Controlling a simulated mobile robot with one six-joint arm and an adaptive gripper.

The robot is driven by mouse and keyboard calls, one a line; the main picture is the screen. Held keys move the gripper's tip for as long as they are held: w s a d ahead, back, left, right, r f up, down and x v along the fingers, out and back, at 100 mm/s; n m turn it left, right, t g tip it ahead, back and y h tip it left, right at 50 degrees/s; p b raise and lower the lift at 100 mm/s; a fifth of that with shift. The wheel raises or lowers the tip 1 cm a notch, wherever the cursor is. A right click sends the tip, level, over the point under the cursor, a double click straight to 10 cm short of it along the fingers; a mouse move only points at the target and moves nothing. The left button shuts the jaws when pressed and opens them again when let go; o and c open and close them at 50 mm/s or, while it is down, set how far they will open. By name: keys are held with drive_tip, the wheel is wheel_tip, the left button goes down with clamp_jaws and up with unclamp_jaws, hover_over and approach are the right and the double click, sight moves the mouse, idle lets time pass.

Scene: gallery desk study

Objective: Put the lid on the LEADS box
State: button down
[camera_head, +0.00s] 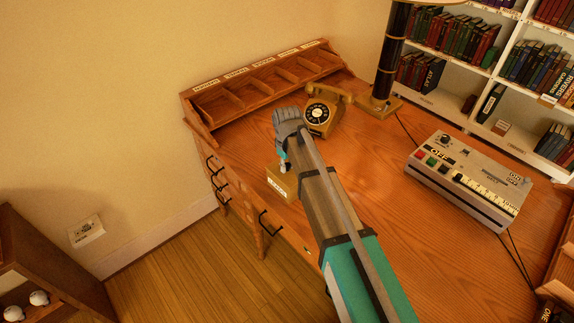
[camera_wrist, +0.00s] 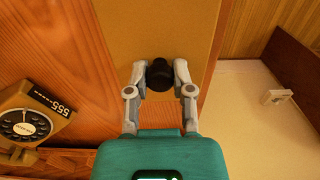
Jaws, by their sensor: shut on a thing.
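My gripper (camera_wrist: 160,77) is shut on a black knob (camera_wrist: 159,72) in the wrist view. The knob stands on a flat tan lid (camera_wrist: 150,25), which fills the upper middle of that view. In the head view my gripper (camera_head: 285,165) is just above a small tan box (camera_head: 272,177) with a pale label (camera_head: 278,187), near the desk's front left edge. The label is too small to read surely as LEADS. My arm and gripper hide part of the box. I cannot tell whether the lid rests on the box or hangs just above it.
The wooden desk (camera_head: 375,185) carries a rotary telephone (camera_head: 320,115), a lamp (camera_head: 390,60) and a grey control console (camera_head: 468,180). A compartment rack (camera_head: 265,85) runs along the back. Free desktop lies between my arm and the console.

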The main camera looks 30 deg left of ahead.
idle(0.6)
drive_tip(key=shift+c, duration=2.1)
unclamp_jaws()
drive_tip(key=o, duration=0.4)
drive_tip(key=shift+r, duration=0.1)
drive_tip(key=shift+r+p, duration=3.45)
drive_tip(key=shift+p, duration=0.05)
clamp_jaws()
